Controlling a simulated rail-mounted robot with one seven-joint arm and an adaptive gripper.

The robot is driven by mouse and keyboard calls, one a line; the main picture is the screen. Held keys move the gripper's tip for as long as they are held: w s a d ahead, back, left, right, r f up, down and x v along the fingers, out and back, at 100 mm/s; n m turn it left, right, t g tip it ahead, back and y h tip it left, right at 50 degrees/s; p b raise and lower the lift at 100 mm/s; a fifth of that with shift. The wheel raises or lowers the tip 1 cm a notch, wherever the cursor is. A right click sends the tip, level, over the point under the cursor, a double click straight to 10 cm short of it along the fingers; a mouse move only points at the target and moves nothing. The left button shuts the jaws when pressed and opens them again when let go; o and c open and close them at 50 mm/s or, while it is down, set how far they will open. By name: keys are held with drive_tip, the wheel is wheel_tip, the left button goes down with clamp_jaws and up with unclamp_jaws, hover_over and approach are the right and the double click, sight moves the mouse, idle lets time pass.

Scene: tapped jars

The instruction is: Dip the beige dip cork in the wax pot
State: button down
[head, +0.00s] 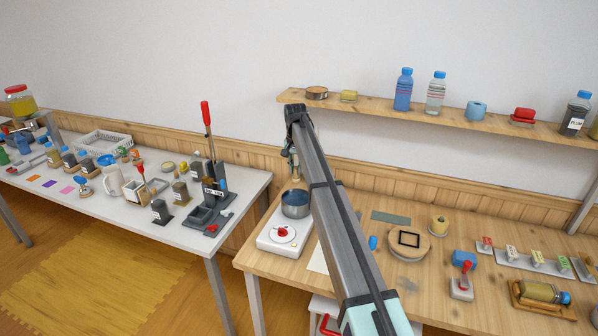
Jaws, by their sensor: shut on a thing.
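The wax pot (295,206) is a small blue-grey pot standing on a white hotplate (270,243) with a red knob, at the left end of the wooden table. My gripper (295,172) points down just above the pot, partly hidden by my arm. It is shut on a small beige thing that looks like the dip cork (297,180). The cork is at or just above the pot's rim. I cannot tell whether its lower end is inside the pot.
My arm crosses the wooden table and hides part of it. A round wooden board (409,259), a blue block (464,258) and a red-handled device (462,284) stand to the right. A white table (130,215) with jars and a lever press (210,185) is left. A shelf (370,104) runs above.

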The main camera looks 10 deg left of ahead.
wheel_tip(320, 180, down, 8)
drive_tip(key=b, duration=0.3)
drive_tip(key=shift+f, duration=0.15)
idle(0.3)
drive_tip(key=shift+f+b, duration=0.3)
drive_tip(key=shift+f, duration=1.05)
idle(1.2)
drive_tip(key=shift+r, duration=0.2)
idle(3.3)
drive_tip(key=shift+r+p, duration=0.3)
drive_tip(key=shift+p, duration=0.1)
drive_tip(key=shift+r+p, duration=0.3)
drive_tip(key=shift+r, duration=0.55)
